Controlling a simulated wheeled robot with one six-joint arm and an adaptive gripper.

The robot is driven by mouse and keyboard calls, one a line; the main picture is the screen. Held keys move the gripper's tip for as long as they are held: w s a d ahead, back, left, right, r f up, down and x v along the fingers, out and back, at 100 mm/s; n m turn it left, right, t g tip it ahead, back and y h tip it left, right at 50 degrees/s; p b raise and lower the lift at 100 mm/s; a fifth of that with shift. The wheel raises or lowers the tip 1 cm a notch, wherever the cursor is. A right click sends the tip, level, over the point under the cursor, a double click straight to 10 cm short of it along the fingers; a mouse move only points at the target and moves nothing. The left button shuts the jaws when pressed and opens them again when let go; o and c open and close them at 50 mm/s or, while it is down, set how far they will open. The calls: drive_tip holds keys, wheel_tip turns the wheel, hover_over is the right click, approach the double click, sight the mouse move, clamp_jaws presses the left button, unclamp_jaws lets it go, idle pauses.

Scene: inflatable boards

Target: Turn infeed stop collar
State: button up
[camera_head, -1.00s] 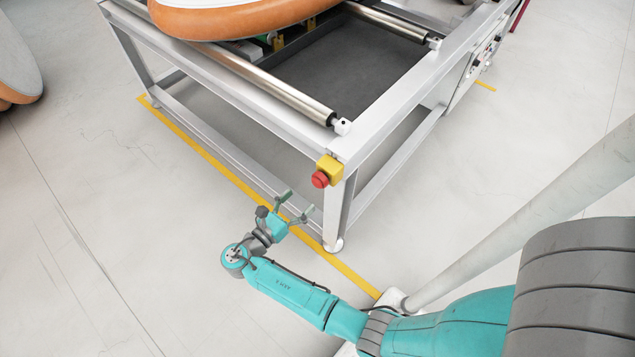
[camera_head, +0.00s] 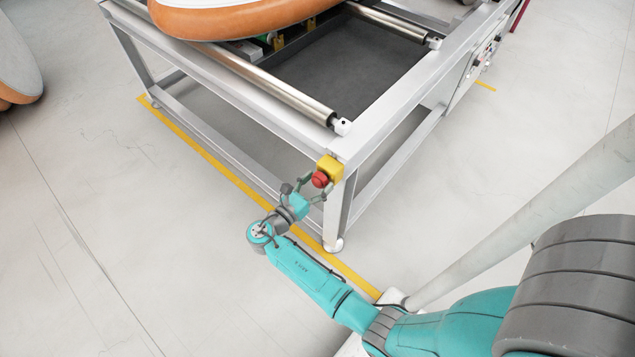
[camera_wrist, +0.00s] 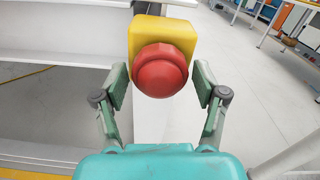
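The infeed stop is a red round button (camera_head: 320,179) on a yellow box (camera_head: 330,166) at the near corner of the grey frame. In the wrist view the red button (camera_wrist: 160,71) faces me, in front of the yellow box (camera_wrist: 163,34). My gripper (camera_head: 313,188) is at the button. In the wrist view my gripper's fingers (camera_wrist: 160,88) are open, one on each side of the red button, with a visible gap on both sides. A separate collar cannot be told apart from the red button.
The grey metal frame (camera_head: 270,116) carries a steel roller (camera_head: 275,87) and an orange-edged white board (camera_head: 235,27). A frame leg (camera_head: 336,215) stands just below the button. A yellow floor line (camera_head: 215,165) runs along the frame. Open floor lies to the left.

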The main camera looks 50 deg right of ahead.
drive_tip(key=c, duration=0.7)
drive_tip(key=shift+c, duration=0.2)
drive_tip(key=shift+m, duration=0.3)
drive_tip(key=shift+w+m, duration=0.1)
drive_tip(key=shift+m, duration=2.7)
drive_tip(key=o, duration=1.2)
